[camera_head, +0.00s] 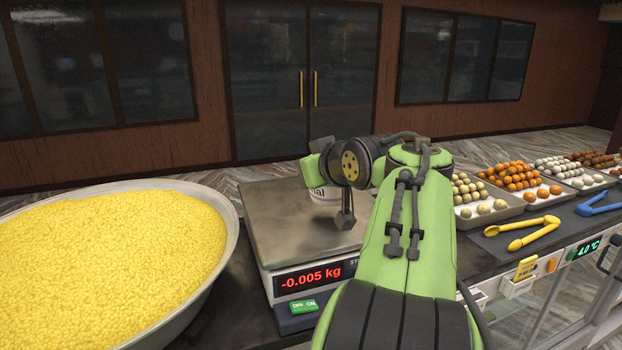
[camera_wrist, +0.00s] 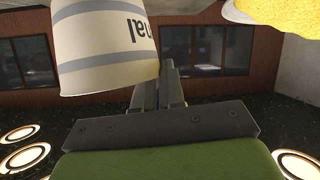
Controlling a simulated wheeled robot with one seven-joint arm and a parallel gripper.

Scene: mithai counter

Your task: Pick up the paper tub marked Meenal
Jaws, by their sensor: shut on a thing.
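In the head view part of the tub (camera_head: 324,193) shows behind my wrist, over the steel scale (camera_head: 275,215). The scale reads -0.005 kg. I cannot tell how far the tub is above the scale's plate.
A wide metal bowl (camera_head: 232,228) heaped with yellow sweets stands left of the scale. To the right are trays (camera_head: 512,211) of round sweets, yellow tongs (camera_head: 520,231) and blue tongs (camera_head: 598,209). The scale's left part is bare.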

